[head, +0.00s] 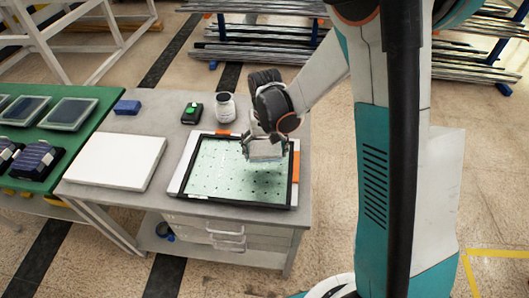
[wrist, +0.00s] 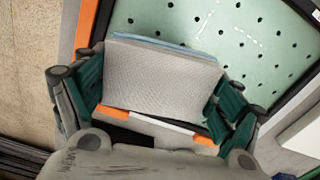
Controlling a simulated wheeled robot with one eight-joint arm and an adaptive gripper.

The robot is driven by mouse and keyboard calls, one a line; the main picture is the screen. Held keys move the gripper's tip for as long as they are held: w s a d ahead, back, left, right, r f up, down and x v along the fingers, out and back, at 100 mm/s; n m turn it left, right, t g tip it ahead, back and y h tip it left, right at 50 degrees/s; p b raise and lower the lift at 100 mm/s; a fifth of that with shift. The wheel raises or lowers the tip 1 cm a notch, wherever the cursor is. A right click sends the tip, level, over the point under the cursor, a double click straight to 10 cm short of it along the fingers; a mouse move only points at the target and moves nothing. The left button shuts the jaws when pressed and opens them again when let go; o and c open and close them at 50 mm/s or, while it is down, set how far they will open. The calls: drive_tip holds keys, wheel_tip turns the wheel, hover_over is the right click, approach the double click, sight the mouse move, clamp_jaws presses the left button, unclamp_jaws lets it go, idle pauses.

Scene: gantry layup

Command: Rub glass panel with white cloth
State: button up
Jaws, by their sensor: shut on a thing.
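The glass panel (head: 222,172) is a pale green, dotted pane in a black frame, lying flat on the grey table. It also shows in the wrist view (wrist: 200,22). The white cloth (wrist: 160,80) is a folded, woven, whitish pad with a light blue edge. My gripper (head: 265,150) is shut on the cloth, over the upper right part of the panel. In the wrist view the green-padded fingers (wrist: 155,95) stand on both sides of the cloth. I cannot tell whether the cloth touches the glass.
On the table (head: 150,197) are a white slab (head: 115,160), a blue block (head: 127,107), a black device with a green top (head: 191,113) and a white jar (head: 225,107). A green bench (head: 60,155) with trays adjoins at left. Metal racks (head: 255,45) stand behind.

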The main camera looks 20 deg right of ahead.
drive_tip(key=shift+r+p, duration=0.6)
drive_tip(key=shift+r, duration=0.65)
